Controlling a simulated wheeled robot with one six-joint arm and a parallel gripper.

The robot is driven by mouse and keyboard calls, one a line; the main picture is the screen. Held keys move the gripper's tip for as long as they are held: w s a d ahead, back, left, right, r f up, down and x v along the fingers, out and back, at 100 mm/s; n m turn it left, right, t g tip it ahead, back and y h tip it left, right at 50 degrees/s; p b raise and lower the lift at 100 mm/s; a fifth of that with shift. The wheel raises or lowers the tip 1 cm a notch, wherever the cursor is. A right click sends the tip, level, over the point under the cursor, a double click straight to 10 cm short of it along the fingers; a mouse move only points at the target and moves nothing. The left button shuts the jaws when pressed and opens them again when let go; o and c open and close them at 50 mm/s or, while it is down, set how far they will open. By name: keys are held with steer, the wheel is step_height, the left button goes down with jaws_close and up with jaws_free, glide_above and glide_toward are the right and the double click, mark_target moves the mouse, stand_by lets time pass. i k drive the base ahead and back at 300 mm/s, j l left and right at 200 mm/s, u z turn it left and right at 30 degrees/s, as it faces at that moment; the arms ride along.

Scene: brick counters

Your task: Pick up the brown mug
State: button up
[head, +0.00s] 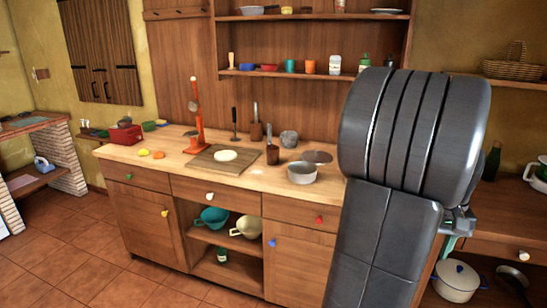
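A small dark brown cup-like thing (272,155) stands on the wooden counter, just right of the cutting board. A thin upright piece shows above it, and I cannot tell whether it has a mug handle. Another brown holder (256,132) with a tall utensil or handle stands behind it. My gripper (452,240) shows only in small part behind my dark arm at the right, far from these things. Its fingers are mostly hidden, so I cannot tell whether it is open.
On the counter (330,190) are a cutting board (205,162) with a pale round piece, a grey pot (302,173), a grey mortar-like bowl (289,139), an orange stand (197,125) and a red box (125,134). My arm hides the counter's right end. Tiled floor (70,250) is clear at left.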

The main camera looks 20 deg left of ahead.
mark_target(272, 152)
steer(key=i+j, duration=0.35)
steer(key=j, duration=0.15)
steer(key=i+j, duration=0.7)
steer(key=j, duration=0.25)
steer(key=i+j, duration=0.7)
steer(key=j, duration=0.25)
steer(key=i+j, duration=0.35)
steer(key=j+z, duration=0.05)
steer(key=j, duration=0.05)
